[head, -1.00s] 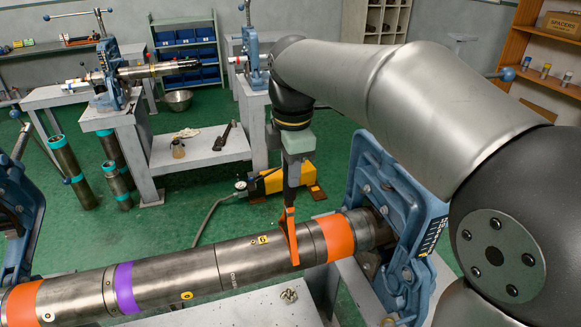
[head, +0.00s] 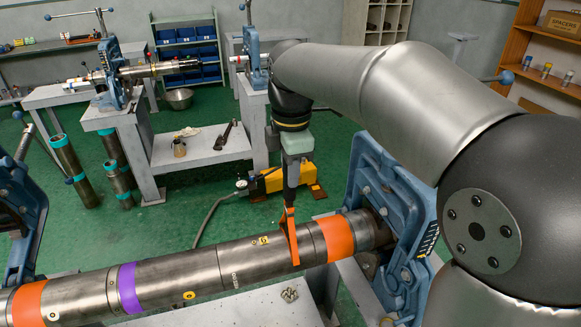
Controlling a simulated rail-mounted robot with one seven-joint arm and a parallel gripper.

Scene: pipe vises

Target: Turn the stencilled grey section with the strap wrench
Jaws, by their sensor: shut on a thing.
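A long grey pipe string lies across the front, made of several joined sections. The grey section (head: 252,262) with small pale stencil-like marks and a yellow tag lies between two joint lines, left of the right orange band. The strap wrench's orange strap (head: 291,238) is looped around the pipe near that section's right end. My gripper (head: 290,183) is above the pipe, shut on the strap wrench, whose dark handle stands nearly upright. The underside of the strap is hidden behind the pipe.
A blue vise (head: 385,230) grips the pipe's right end, close to my arm. Another blue vise (head: 25,215) stands at the left. A yellow pump (head: 272,181) with a hose sits on the green floor behind. A bench (head: 212,155) stands farther back.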

